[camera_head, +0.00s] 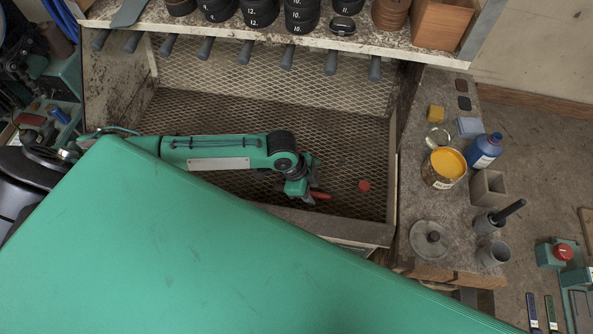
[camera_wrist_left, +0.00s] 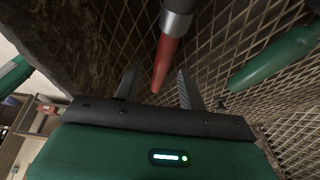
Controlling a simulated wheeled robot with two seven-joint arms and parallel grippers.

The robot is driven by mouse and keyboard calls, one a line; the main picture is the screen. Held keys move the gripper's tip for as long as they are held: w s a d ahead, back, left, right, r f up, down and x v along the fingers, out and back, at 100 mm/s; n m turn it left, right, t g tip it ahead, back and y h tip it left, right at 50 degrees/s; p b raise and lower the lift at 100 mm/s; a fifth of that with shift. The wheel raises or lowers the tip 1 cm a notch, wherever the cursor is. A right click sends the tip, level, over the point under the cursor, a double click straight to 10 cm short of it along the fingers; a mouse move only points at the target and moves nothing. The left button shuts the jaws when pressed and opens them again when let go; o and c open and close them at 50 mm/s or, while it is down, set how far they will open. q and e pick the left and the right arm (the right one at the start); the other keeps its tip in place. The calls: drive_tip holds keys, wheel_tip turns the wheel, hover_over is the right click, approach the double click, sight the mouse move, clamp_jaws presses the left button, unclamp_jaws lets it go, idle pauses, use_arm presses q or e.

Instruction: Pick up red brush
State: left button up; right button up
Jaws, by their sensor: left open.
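A red handle (camera_wrist_left: 163,62) with a silver metal collar (camera_wrist_left: 177,18) reaches down between the fingers of my left gripper (camera_wrist_left: 158,72) in the left wrist view. It looks like the red brush; its far end is cut off by the top edge. The fingers are apart, one on each side, and I see no grip on it. In the head view my left gripper (camera_head: 307,188) is low in the mesh-lined bin (camera_head: 350,125), with a short red piece (camera_head: 321,196) beside it. My right gripper is not in view.
A green handle (camera_wrist_left: 275,58) lies just right of the fingers in the wrist view. A round red thing (camera_head: 363,186) lies on the mesh. A shelf (camera_head: 250,36) with dark handles below overhangs the bin's back. The right-hand counter holds a yellow paint can (camera_head: 441,170) and blue bottle (camera_head: 485,151).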

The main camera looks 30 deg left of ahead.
use_arm(q)
clamp_jaws()
drive_tip(key=shift+r, duration=0.2)
